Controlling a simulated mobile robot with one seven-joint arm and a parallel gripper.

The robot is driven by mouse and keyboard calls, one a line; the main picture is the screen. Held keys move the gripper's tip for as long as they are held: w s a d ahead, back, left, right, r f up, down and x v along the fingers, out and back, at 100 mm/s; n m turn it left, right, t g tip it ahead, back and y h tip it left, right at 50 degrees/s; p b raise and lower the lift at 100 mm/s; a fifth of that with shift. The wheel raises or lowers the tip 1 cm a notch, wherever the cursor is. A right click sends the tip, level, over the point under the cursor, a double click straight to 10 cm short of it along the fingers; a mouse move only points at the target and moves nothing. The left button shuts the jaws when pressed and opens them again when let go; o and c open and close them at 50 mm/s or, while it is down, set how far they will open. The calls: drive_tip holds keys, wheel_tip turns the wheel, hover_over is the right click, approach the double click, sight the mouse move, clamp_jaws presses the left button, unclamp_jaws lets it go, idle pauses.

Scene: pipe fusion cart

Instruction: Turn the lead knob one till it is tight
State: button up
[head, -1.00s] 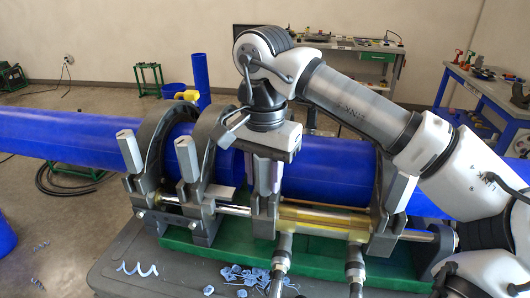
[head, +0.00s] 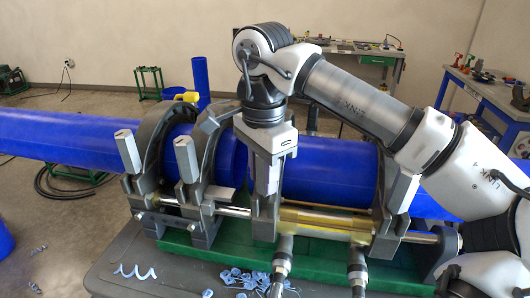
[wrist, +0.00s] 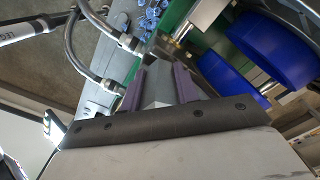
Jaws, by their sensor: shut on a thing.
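My gripper (head: 268,172) points straight down over the third clamp from the left. It is shut on a grey block-shaped knob, which I take to be the lead knob one (wrist: 157,88). In the wrist view the purple fingers of my gripper (wrist: 160,78) lie on both sides of this knob. In the head view my gripper mostly hides the knob. Similar grey knobs stand on the other clamps, at the far left (head: 127,152), second from left (head: 187,160) and right (head: 403,190). Whether the held knob is tight cannot be seen.
A blue pipe (head: 330,170) runs through the dark clamp rings, with a gap near the middle. Two hoses (head: 357,270) rise in front of the clamp. Blue shavings (head: 245,279) lie on the grey cart top (head: 130,265). A blue-framed workbench (head: 480,90) stands behind at right.

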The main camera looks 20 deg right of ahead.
drive_tip(key=shift+s+f+m, duration=0.15)
drive_tip(key=shift+m, duration=0.15)
drive_tip(key=shift+m+b, duration=0.3)
drive_tip(key=shift+m, duration=1.1)
drive_tip(key=shift+f, duration=0.1)
drive_tip(key=shift+m, duration=0.5)
drive_tip(key=shift+m+b, duration=0.3)
drive_tip(key=shift+m, duration=0.7)
drive_tip(key=shift+d+f+m, duration=0.1)
drive_tip(key=shift+m, duration=1.4)
